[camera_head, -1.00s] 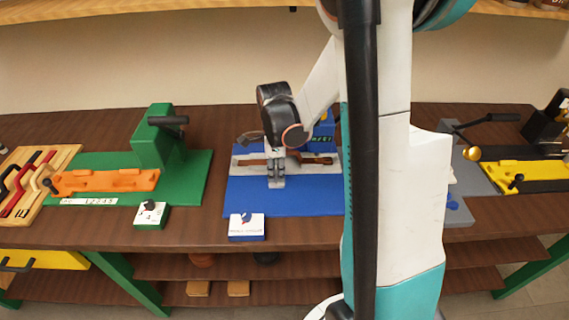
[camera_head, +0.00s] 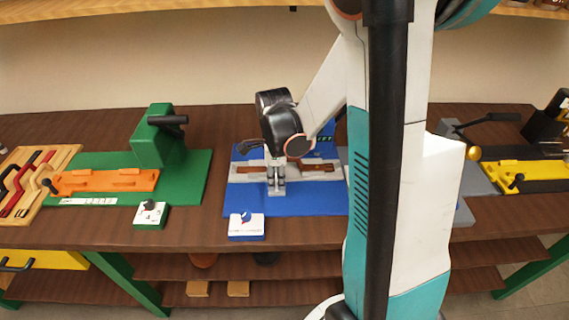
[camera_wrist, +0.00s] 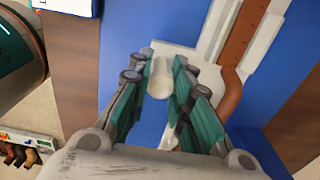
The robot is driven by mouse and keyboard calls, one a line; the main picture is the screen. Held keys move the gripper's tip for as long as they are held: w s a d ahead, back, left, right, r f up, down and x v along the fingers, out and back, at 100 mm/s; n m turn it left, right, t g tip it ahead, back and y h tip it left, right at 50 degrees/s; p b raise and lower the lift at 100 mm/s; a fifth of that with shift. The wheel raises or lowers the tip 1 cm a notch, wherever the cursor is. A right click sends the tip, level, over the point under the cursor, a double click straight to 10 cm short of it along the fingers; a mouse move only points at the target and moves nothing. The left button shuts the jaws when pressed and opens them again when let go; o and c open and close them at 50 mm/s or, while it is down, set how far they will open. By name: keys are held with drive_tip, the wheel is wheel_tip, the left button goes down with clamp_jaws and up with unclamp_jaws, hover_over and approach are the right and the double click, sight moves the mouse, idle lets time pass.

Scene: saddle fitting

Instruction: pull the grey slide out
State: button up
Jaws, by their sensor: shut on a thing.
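The grey slide (camera_head: 319,178) is a long pale bar lying across the blue station (camera_head: 315,205), with brown pieces along its top. In the wrist view, a pale grey strip (camera_wrist: 262,42) of it runs beside a brown strip (camera_wrist: 237,40). A pale rounded grip (camera_wrist: 160,77) sits between my fingers there. My gripper (camera_head: 277,188) is at the front middle of the slide, pointing down. It is shut on the slide's pale grip, and its fingers also show in the wrist view (camera_wrist: 160,88). My wrist hides part of the slide's middle.
A green station with an orange part (camera_head: 105,181) is to the left, with a knob block (camera_head: 151,214) nearby. A yellow station (camera_head: 520,174) is to the right.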

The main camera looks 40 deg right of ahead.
drive_tip(key=shift+s+a, duration=0.55)
drive_tip(key=shift+s, duration=0.25)
drive_tip(key=shift+s+a, duration=0.55)
drive_tip(key=shift+s, duration=0.35)
drive_tip(key=shift+s+a, duration=0.6)
drive_tip(key=shift+s, duration=0.25)
drive_tip(key=shift+s+a, duration=0.6)
drive_tip(key=shift+s, duration=0.3)
drive_tip(key=shift+s+a, duration=0.6)
drive_tip(key=shift+s, duration=0.25)
drive_tip(key=shift+o, duration=0.6)
drive_tip(key=shift+s+a, duration=0.1)
drive_tip(key=shift+o, duration=0.4)
drive_tip(key=shift+s, duration=0.1)
drive_tip(key=o, duration=0.6)
drive_tip(key=shift+a, duration=0.1)
